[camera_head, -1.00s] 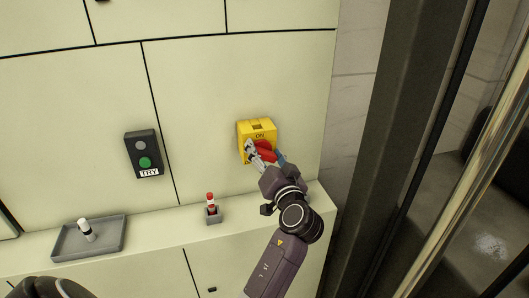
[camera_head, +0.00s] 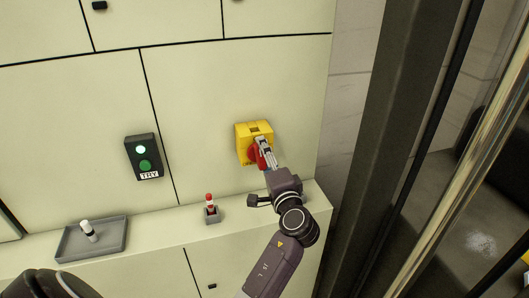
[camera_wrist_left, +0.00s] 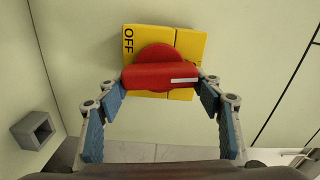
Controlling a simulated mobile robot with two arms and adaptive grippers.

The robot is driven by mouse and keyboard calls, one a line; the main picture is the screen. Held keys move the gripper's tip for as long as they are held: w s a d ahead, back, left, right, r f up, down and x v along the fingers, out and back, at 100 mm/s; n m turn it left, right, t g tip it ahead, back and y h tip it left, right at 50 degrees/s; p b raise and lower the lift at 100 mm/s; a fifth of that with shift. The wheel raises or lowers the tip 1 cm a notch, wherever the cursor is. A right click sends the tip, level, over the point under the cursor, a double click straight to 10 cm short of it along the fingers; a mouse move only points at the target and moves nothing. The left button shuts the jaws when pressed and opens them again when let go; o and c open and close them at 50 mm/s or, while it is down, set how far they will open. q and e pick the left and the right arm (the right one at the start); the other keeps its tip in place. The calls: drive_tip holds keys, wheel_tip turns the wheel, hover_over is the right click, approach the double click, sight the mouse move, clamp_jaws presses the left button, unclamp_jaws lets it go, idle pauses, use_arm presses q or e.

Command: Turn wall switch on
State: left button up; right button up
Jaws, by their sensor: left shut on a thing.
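The yellow wall switch box (camera_head: 243,131) is fixed to the pale wall, with a red rotary knob (camera_head: 254,157) on its front. My left gripper (camera_head: 264,150) is at the knob and partly covers it. In the left wrist view the red knob (camera_wrist_left: 160,76) sits between the two fingertips of my left gripper (camera_wrist_left: 161,82), which is shut on its ends. The yellow box (camera_wrist_left: 190,45) shows behind it with "OFF" at its left edge. The "ON" mark is hidden or unreadable. My right gripper is not in view.
A black button box (camera_head: 144,158) labelled "TRY" has a lit white lamp above a green button. A red-and-white stick (camera_head: 209,201) stands in a small grey holder on the ledge. A grey tray (camera_head: 110,245) holds a white-and-black piece. A dark post (camera_head: 375,150) stands to the right.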

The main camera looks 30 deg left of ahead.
use_arm(q)
drive_tip(key=shift+a+r+m+p, duration=0.1)
drive_tip(key=shift+m+p, duration=0.2)
drive_tip(key=shift+m, duration=0.5)
drive_tip(key=o, duration=1.2)
drive_tip(key=shift+a+f, duration=0.15)
drive_tip(key=shift+f, duration=0.05)
drive_tip(key=shift+c, duration=0.2)
drive_tip(key=shift+s+d, duration=0.1)
drive_tip(key=shift+d, duration=0.2)
drive_tip(key=v, duration=0.7)
drive_tip(key=shift+a, duration=0.1)
